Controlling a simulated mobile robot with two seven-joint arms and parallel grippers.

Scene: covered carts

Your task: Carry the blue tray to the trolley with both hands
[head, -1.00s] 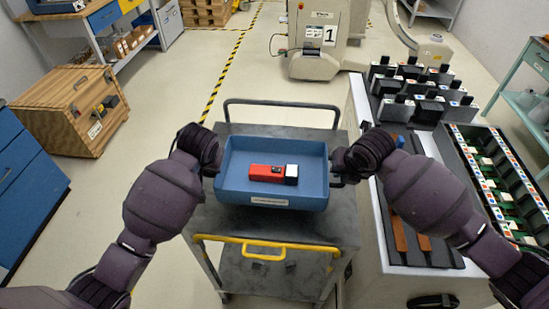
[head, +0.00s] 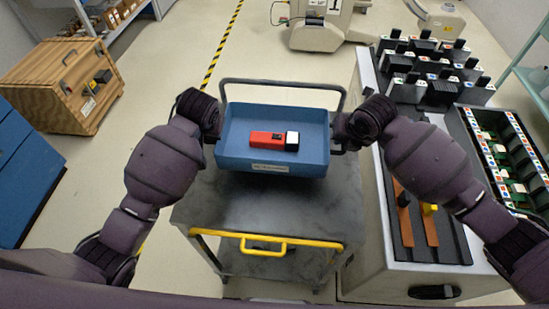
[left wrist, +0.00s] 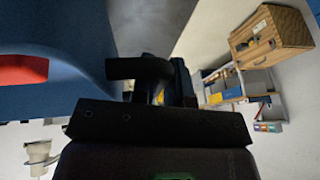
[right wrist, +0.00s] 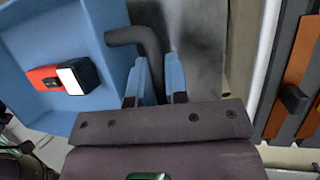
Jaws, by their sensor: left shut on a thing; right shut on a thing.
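The blue tray (head: 235,160) is over the rear part of the grey trolley (head: 255,205) in the head view. A red block (head: 265,139) with a white-topped black end (head: 292,140) lies inside it. My left gripper (head: 216,138) is at the tray's left side, and my right gripper (head: 340,130) is at its right side. In the right wrist view the fingers (right wrist: 155,85) are shut around the tray's dark handle (right wrist: 138,38). In the left wrist view a dark handle (left wrist: 140,68) is at the gripper. I cannot tell whether the tray touches the trolley top.
The trolley has a yellow front handle (head: 262,246) and a dark rear rail (head: 283,84). A white bench (head: 372,200) with black holders stands close on the right. A wooden crate (head: 55,90) and blue cabinet (head: 25,180) stand left. Floor is free between the cabinet and trolley.

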